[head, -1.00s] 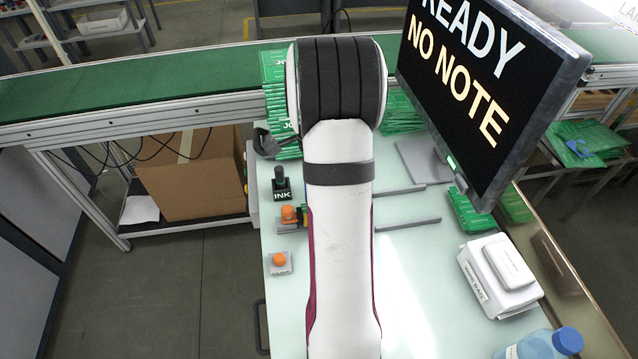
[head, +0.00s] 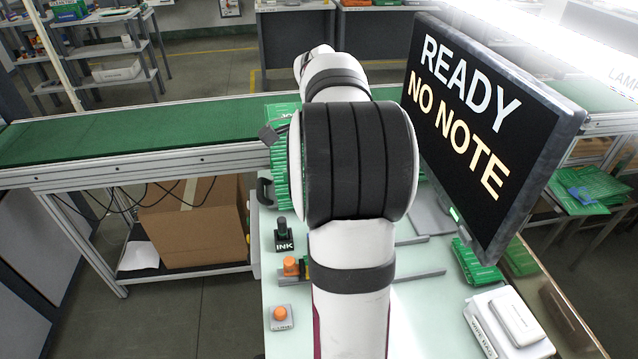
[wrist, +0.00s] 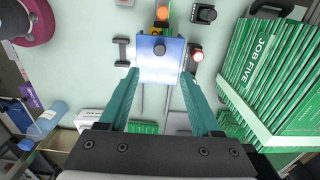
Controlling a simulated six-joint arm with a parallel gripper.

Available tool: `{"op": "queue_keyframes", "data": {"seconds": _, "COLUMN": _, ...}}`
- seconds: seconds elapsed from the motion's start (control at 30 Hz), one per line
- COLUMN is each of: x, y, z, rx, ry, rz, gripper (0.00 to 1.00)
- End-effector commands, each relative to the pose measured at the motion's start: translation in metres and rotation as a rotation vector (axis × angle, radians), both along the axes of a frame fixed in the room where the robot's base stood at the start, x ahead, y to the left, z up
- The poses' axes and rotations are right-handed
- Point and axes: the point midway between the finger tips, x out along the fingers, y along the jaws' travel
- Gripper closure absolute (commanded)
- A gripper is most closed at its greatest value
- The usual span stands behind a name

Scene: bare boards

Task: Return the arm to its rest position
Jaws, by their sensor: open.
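My gripper (wrist: 160,75) is open in the wrist view, with its two teal fingers apart. It points down over the pale bench. A blue block with a dark knob (wrist: 160,66) shows between and beyond the fingertips, and I see no contact with it. In the head view my arm stretches forward over the bench, with its white far link raised beyond the dark joint. The gripper itself is hidden there behind the arm.
The monitor (head: 490,130) stands close right of my arm. A green conveyor (head: 130,135) runs behind the bench.

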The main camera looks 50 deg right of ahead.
Motion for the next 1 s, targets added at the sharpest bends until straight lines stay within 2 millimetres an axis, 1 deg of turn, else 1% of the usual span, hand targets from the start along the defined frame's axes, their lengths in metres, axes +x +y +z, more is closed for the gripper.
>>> {"op": "queue_keyframes", "data": {"seconds": 0.03, "x": 0.0, "y": 0.0, "z": 0.008, "rx": -0.002, "ry": -0.001, "rz": 0.001, "gripper": 0.35}}
{"op": "queue_keyframes", "data": {"seconds": 0.07, "x": 0.0, "y": 0.0, "z": 0.011, "rx": -0.001, "ry": -0.001, "rz": 0.0, "gripper": 0.35}}
{"op": "queue_keyframes", "data": {"seconds": 0.17, "x": 0.0, "y": 0.0, "z": 0.018, "rx": 0.001, "ry": 0.001, "rz": 0.0, "gripper": 0.35}}
{"op": "queue_keyframes", "data": {"seconds": 0.57, "x": 0.0, "y": 0.0, "z": 0.019, "rx": 0.001, "ry": 0.001, "rz": 0.001, "gripper": 0.35}}
{"op": "queue_keyframes", "data": {"seconds": 0.63, "x": 0.003, "y": 0.009, "z": 0.02, "rx": 0.003, "ry": -0.001, "rz": 0.037, "gripper": 0.35}}
{"op": "queue_keyframes", "data": {"seconds": 0.67, "x": 0.006, "y": 0.02, "z": 0.022, "rx": 0.005, "ry": -0.005, "rz": 0.081, "gripper": 0.35}}
{"op": "queue_keyframes", "data": {"seconds": 0.73, "x": 0.014, "y": 0.066, "z": 0.026, "rx": 0.015, "ry": -0.016, "rz": 0.271, "gripper": 0.35}}
{"op": "queue_keyframes", "data": {"seconds": 0.77, "x": 0.016, "y": 0.094, "z": 0.028, "rx": 0.023, "ry": -0.024, "rz": 0.387, "gripper": 0.35}}
{"op": "queue_keyframes", "data": {"seconds": 0.8, "x": 0.014, "y": 0.135, "z": 0.028, "rx": 0.033, "ry": -0.034, "rz": 0.562, "gripper": 0.35}}
{"op": "queue_keyframes", "data": {"seconds": 0.83, "x": 0.008, "y": 0.165, "z": 0.026, "rx": 0.043, "ry": -0.043, "rz": 0.698, "gripper": 0.35}}
{"op": "queue_keyframes", "data": {"seconds": 0.87, "x": 0.001, "y": 0.194, "z": 0.024, "rx": 0.05, "ry": -0.052, "rz": 0.835, "gripper": 0.35}}
{"op": "queue_keyframes", "data": {"seconds": 0.9, "x": -0.014, "y": 0.23, "z": 0.019, "rx": 0.062, "ry": -0.064, "rz": 1.015, "gripper": 0.35}}
{"op": "queue_keyframes", "data": {"seconds": 0.97, "x": -0.041, "y": 0.274, "z": 0.008, "rx": 0.079, "ry": -0.083, "rz": 1.27, "gripper": 0.35}}
{"op": "queue_keyframes", "data": {"seconds": 1.0, "x": -0.06, "y": 0.297, "z": -0.001, "rx": 0.089, "ry": -0.095, "rz": 1.42, "gripper": 0.35}}
